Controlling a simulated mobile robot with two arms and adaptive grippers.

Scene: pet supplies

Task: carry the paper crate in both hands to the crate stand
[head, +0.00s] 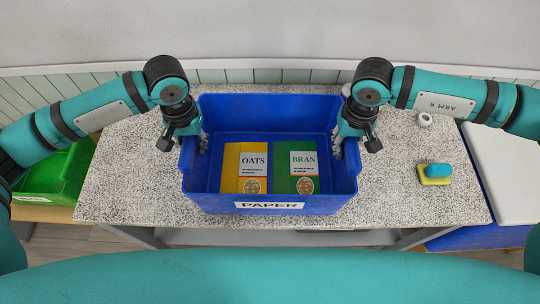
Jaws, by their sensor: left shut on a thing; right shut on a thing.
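The blue paper crate (268,108), labelled PAPER on its front, is in the middle of the head view over the speckled table. It holds a yellow OATS packet (231,165) and a green BRAN packet (284,183), lying side by side on its floor. My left gripper (197,142) is shut on the crate's left wall. My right gripper (341,145) is shut on the crate's right wall. The fingers are partly hidden by the wrists. I cannot tell whether the crate rests on the table or is just above it. No stand is labelled in view.
The speckled table (120,185) has free room on both sides of the crate. A blue and yellow sponge-like item (436,172) and a small white round item (424,119) lie at right. A green bin (62,180) stands at left, a white-lidded blue box (500,170) at right.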

